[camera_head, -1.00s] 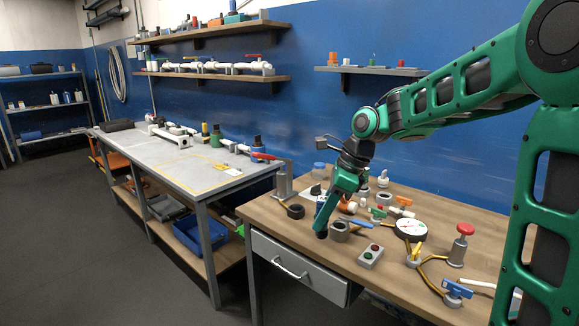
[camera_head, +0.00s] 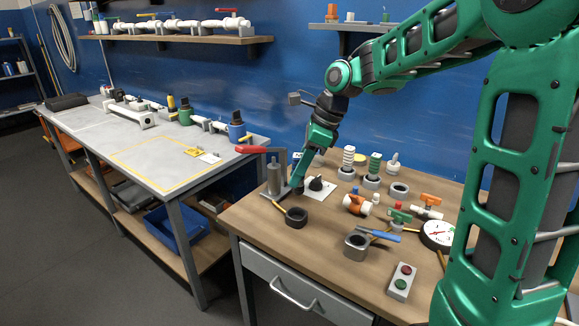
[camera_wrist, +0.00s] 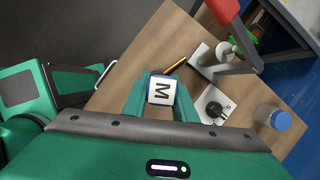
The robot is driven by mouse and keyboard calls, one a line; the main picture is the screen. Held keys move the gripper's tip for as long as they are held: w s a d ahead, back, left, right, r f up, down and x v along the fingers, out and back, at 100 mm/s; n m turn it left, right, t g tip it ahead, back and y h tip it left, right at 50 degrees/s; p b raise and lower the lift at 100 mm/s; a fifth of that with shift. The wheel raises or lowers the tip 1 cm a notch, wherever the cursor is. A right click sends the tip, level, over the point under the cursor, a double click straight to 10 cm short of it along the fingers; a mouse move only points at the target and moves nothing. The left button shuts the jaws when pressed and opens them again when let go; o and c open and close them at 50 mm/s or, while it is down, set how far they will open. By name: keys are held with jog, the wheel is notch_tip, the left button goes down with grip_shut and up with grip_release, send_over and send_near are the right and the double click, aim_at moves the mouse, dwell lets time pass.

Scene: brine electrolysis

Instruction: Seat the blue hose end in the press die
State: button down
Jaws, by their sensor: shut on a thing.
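My gripper (camera_wrist: 160,92) is shut on a small blue-edged piece with a white face marked M (camera_wrist: 160,90); whether it is the hose end I cannot tell. In the head view my gripper (camera_head: 297,184) points down above the left part of the wooden bench, just right of the press and beyond a dark ring. The held piece cannot be made out there. The press, with a red lever (camera_head: 262,150) and a grey post (camera_head: 275,180), stands at the bench's left end. It also shows in the wrist view (camera_wrist: 224,52). Its die is not clearly visible.
A dark ring (camera_head: 296,217) with a yellow stick lies in front of my gripper. A white plate with a black knob (camera_head: 318,184) and a blue-lidded jar (camera_wrist: 279,119) stand close by. A grey ring block (camera_head: 357,246), valves and a gauge (camera_head: 437,234) crowd the right.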

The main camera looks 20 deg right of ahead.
aim_at(299, 185)
jog(key=shift+w+a, duration=0.1)
jog(key=shift+a, duration=0.05)
jog(key=shift+f, duration=2.75)
jog(key=shift+f, duration=1.85)
dwell(1.3)
dwell(0.5)
jog(key=c, duration=1.4)
grip_release()
jog(key=shift+o, duration=0.2)
